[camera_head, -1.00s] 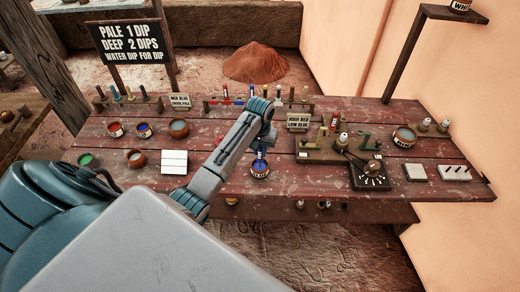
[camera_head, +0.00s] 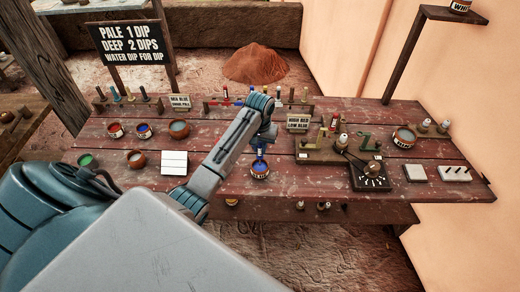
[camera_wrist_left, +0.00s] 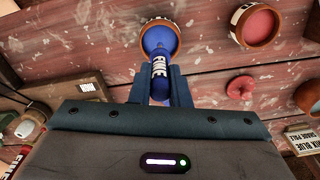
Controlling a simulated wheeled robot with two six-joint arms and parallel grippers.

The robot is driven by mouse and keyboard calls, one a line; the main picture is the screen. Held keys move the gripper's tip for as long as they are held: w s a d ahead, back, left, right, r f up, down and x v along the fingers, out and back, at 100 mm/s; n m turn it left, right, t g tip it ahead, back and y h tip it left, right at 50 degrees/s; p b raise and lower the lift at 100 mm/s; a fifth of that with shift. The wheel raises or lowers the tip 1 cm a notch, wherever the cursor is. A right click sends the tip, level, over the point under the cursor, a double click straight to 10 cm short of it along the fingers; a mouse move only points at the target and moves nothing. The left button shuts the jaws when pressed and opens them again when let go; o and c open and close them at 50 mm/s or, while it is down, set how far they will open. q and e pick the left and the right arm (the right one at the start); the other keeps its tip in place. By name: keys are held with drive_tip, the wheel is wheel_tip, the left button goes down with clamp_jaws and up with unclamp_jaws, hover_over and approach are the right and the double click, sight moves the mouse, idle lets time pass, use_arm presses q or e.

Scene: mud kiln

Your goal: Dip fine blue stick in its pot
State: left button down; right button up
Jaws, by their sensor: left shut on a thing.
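In the head view the gripper (camera_head: 264,139) points down over the front middle of the table. The stick (camera_head: 261,153) hangs from it above the blue pot (camera_head: 260,173), a small round pot with a pale label. In the left wrist view the stick's far end overlaps the mouth of the blue pot (camera_wrist_left: 158,32). I cannot tell whether the tip touches the paint. My right gripper is not in view.
The wooden table (camera_head: 235,185) also holds several pots at left, a white tile (camera_head: 174,162), a stick rack behind, and a dial box (camera_head: 370,175) at right. A sign (camera_head: 127,41) reads pale 1 dip, deep 2 dips.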

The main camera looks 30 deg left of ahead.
use_arm(q)
drive_tip(key=shift+r, duration=2.4)
